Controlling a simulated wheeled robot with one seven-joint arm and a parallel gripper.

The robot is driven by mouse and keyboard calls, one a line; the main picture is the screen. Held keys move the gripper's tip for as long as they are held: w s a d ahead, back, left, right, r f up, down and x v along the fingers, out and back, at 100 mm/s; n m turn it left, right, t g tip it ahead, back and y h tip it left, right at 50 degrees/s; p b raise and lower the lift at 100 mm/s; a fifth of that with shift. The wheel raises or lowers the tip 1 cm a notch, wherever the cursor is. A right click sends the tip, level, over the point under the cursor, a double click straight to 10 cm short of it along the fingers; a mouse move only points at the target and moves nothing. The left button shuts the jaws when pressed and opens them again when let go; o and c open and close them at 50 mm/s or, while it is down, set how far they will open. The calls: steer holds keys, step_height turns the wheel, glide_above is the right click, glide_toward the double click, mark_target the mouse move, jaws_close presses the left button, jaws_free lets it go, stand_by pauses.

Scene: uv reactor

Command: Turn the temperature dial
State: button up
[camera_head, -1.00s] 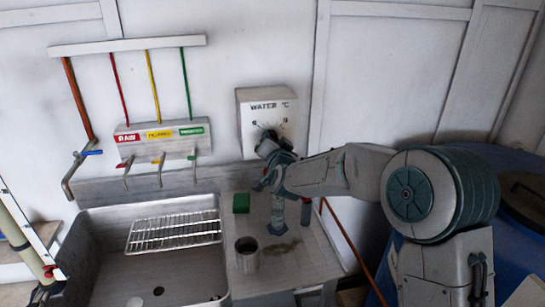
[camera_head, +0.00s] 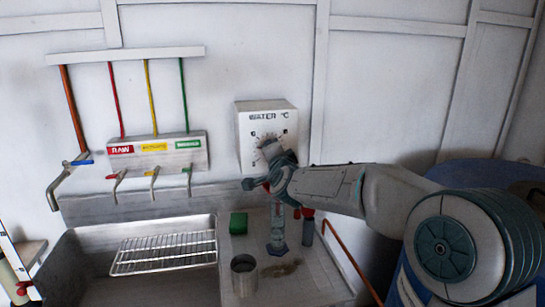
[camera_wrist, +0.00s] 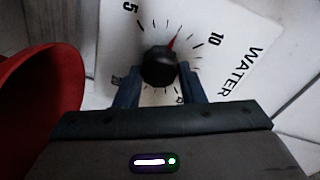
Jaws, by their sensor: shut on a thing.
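The temperature dial is a round black knob (camera_wrist: 159,67) with a red pointer, on a white panel marked "WATER °C" (camera_head: 266,118) fixed to the wall. In the wrist view the red pointer sits between the marks 5 and 10, nearer 10. My gripper (camera_wrist: 160,82) has its two dark fingers on either side of the knob and is shut on it. In the head view my gripper (camera_head: 272,150) reaches the lower part of the panel and hides the knob.
A sink with a wire rack (camera_head: 165,252) is at lower left. Taps under a labelled plate (camera_head: 155,152) are left of the panel. A green block (camera_head: 238,223), a metal cup (camera_head: 244,275) and a clear cylinder (camera_head: 278,232) stand on the counter below my arm.

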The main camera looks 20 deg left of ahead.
steer(key=o, duration=1)
steer(key=b+v, duration=0.3)
steer(key=v, duration=1)
steer(key=shift+s+d, duration=0.2)
steer(key=shift+s, duration=0.15)
steer(key=s+d+f+n+g+h+p, duration=0.2)
steer(key=s+d+f, duration=0.1)
steer(key=d, duration=0.4)
steer(key=s+d+f+n+g+h+p, duration=0.1)
steer(key=s+d+f+n+g+h, duration=0.15)
steer(key=d, duration=0.45)
steer(key=s+d+f+n+g+h+p, duration=0.1)
steer(key=s+d+f+g+h+p, duration=0.15)
steer(key=d, duration=0.45)
steer(key=s+d+f+n+g, duration=0.1)
steer(key=s+d+f+g, duration=0.1)
steer(key=s+d, duration=0.4)
steer(key=s+d+f+n+g+h+p, duration=0.1)
steer(key=s+d+f+g, duration=0.2)
steer(key=s+d, duration=0.3)
steer(key=s, duration=0.3)
steer(key=shift+s+f, duration=0.15)
steer(key=shift+s, duration=0.25)
